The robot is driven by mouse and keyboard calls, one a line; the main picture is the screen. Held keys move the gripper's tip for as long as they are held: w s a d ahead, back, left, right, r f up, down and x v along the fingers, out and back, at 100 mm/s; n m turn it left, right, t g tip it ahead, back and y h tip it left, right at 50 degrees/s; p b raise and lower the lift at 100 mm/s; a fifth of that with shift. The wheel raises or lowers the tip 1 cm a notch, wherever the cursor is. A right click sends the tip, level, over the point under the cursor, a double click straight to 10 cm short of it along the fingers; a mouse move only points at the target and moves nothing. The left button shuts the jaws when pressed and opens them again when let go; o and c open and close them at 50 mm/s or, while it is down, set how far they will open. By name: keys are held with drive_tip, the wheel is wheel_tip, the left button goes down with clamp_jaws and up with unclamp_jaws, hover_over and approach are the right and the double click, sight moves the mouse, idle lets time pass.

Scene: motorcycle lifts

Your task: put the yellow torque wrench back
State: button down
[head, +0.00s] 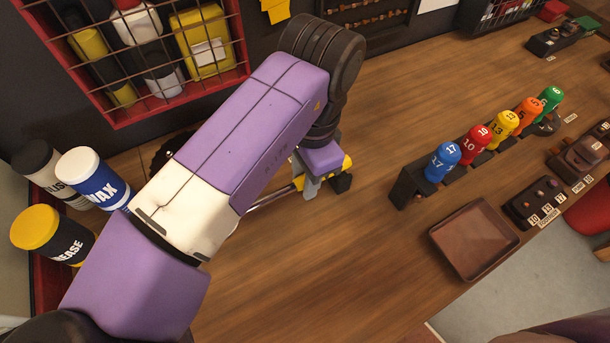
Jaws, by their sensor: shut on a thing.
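My gripper (322,184) is in the middle of the head view, just right of my purple arm and over the wooden bench. It is shut on the yellow torque wrench (347,164), whose yellow parts show on both sides of the jaws. A thin metal shaft (270,200) runs from the grip to the lower left and passes behind my arm, so its far end is hidden. I cannot tell whether the wrench touches the bench.
A black rack (409,188) with several coloured, numbered pieces stands to the right. An empty brown tray (474,240) lies in front of it. Tubs, including the wax tub (92,178), stand at left below a red wire basket (247,40). Bench below the gripper is clear.

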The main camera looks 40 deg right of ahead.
drive_tip(key=shift+f+b, duration=0.3)
drive_tip(key=shift+f, duration=0.2)
drive_tip(key=c, duration=1.1)
unclamp_jaws()
drive_tip(key=shift+o, duration=0.2)
drive_tip(key=shift+r, duration=0.15)
drive_tip(key=r, duration=0.7)
drive_tip(key=shift+s+d+r, duration=0.1)
drive_tip(key=shift+d+r, duration=0.2)
